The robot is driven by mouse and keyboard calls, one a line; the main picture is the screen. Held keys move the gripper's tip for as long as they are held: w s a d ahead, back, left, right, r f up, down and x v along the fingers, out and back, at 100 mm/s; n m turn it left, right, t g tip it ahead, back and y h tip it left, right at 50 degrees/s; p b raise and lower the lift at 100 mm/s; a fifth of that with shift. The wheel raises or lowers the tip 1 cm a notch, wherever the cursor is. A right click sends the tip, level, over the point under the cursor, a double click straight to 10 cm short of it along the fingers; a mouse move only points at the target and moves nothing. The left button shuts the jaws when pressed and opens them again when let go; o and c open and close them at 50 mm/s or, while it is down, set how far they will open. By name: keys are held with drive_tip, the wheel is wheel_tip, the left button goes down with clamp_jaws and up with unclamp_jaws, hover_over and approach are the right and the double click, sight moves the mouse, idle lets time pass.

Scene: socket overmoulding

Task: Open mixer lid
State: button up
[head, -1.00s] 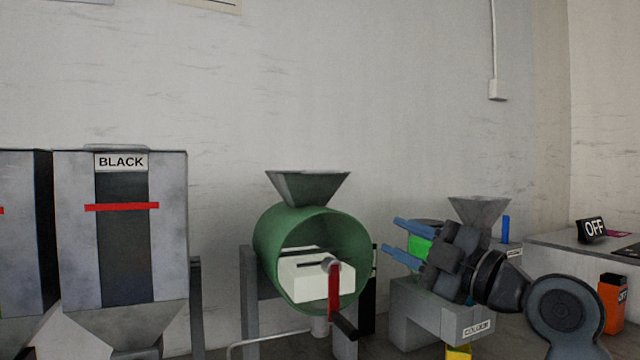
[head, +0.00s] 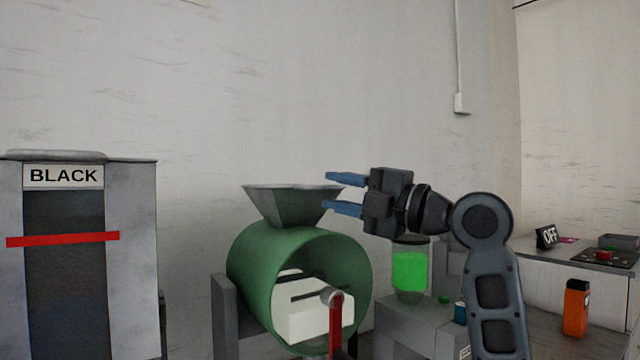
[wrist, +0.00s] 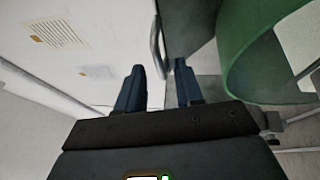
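The mixer is a green drum (head: 255,265) with a green-grey funnel hopper (head: 285,207) on top. A white box with a dark slot (head: 300,320) shows in the drum's round front opening, and a red crank handle (head: 337,320) is in front of it. I cannot tell which part is the lid. My gripper (head: 345,193) has two blue fingers, apart with nothing between them. In the head view it points left and overlaps the hopper's right rim; contact cannot be told. In the wrist view the open fingers (wrist: 158,88) show left of the green drum (wrist: 255,50).
A grey bin labelled BLACK (head: 135,260) with a red bar stands at the left. A clear container of green material (head: 409,270) is below my gripper on a grey stand.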

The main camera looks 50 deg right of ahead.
sight(326, 188)
drive_tip(key=shift+w+a+r+p, duration=0.1)
drive_tip(key=shift+w+r+p, duration=0.05)
drive_tip(key=shift+w, duration=0.75)
drive_tip(key=shift+w+a+r+p, duration=0.1)
drive_tip(key=shift+w+r+p, duration=0.05)
drive_tip(key=shift+w, duration=0.7)
clamp_jaws()
